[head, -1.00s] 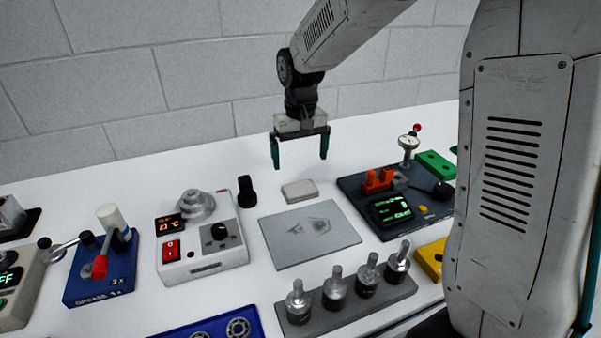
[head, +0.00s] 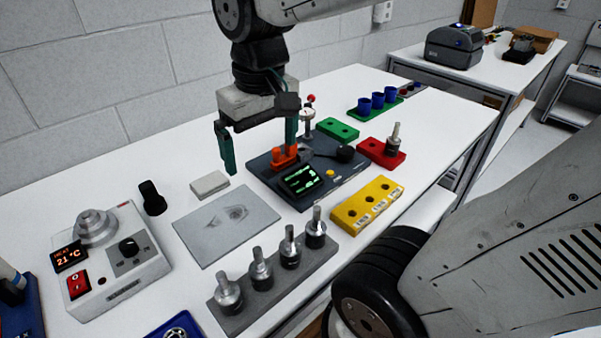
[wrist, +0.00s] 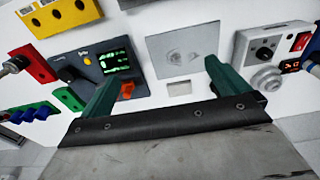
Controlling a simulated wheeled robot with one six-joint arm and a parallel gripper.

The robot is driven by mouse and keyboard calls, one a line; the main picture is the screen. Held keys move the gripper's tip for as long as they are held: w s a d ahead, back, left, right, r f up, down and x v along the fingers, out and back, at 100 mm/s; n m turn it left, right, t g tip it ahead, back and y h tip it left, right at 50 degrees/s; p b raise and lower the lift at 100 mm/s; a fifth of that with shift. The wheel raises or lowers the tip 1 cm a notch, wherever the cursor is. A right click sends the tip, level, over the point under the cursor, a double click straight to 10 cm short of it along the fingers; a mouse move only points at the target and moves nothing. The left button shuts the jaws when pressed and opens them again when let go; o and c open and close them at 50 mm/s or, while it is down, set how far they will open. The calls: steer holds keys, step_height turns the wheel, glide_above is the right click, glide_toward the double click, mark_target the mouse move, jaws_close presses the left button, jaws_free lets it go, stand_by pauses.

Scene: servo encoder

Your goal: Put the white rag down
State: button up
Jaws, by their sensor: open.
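The white rag (head: 210,184) is a small, flat, pale folded block lying on the white table at the back edge of a grey plate (head: 225,232). The rag also shows in the wrist view (wrist: 179,88), between my fingers and the plate. My gripper (head: 260,158) is open and empty, its two green fingers pointing down above the table. In the head view it hangs up and to the right of the rag, apart from it. My gripper's fingers also show spread in the wrist view (wrist: 162,70).
A dark device with a green screen (head: 300,180) stands right of the rag, partly behind my gripper. A black knob-topped post (head: 152,198) and a heater box (head: 110,262) are at left. A rack of metal tools (head: 275,273) stands in front. A yellow block (head: 367,206) is at right.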

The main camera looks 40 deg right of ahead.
steer(key=s+f, duration=0.1)
steer(key=s, duration=0.8)
steer(key=shift+d+f, duration=0.25)
steer(key=shift+w, duration=0.1)
stand_by(0.6)
steer(key=g, duration=0.1)
glide_above(209, 181)
step_height(209, 181, down, 11)
steer(key=shift+w+d+r, duration=0.1)
step_height(209, 181, down, 8)
steer(key=shift+r, duration=0.2)
steer(key=c, duration=1)
steer(key=shift+o, duration=0.2)
